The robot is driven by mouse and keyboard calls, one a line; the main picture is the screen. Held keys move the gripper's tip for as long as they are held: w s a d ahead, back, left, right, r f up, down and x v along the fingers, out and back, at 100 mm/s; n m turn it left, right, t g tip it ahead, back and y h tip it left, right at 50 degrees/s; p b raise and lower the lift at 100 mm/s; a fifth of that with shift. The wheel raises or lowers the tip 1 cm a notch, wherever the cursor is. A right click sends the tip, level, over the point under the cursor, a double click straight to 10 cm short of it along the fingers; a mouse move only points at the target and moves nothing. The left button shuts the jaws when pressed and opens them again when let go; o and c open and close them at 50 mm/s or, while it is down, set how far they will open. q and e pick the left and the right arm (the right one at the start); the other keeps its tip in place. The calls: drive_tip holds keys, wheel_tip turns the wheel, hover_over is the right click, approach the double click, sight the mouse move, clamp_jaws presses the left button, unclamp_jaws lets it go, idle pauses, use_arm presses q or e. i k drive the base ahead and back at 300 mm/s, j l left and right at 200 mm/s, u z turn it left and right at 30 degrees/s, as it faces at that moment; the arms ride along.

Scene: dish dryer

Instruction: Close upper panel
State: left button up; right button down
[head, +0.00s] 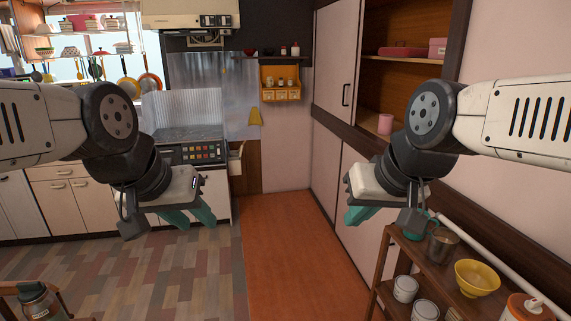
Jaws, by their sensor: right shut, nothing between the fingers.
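A pale upper sliding panel (336,55) with a dark vertical handle is in the upper right-hand wall unit. To its right the wooden compartment (397,90) stands open and shows its shelves. My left gripper (196,216) hangs in the left middle of the view, its teal fingers apart and empty. My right gripper (354,217) hangs in front of the lower wall panels, its teal fingers together with nothing between them. Both look well apart from the panel. Part of the wall unit is hidden behind my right arm.
Pink containers (438,48) and a pink cup (385,124) stand in the open compartment. A wooden rack (383,268) with a yellow bowl (477,278), mug and white cups stands at the lower right. A stool with a jar is at lower left. The orange floor strip (290,265) is clear.

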sight(338, 30)
drive_tip(key=i+j, duration=0.1)
drive_tip(key=i, duration=0.95)
drive_tip(key=i+j, duration=0.15)
drive_tip(key=i, duration=0.9)
drive_tip(key=i+l, duration=0.3)
drive_tip(key=i, duration=0.2)
drive_tip(key=i+l+u, duration=0.1)
drive_tip(key=i+l, duration=0.25)
drive_tip(key=i, duration=0.2)
drive_tip(key=i+l+u, duration=0.1)
drive_tip(key=i+l, duration=0.25)
drive_tip(key=i, duration=0.15)
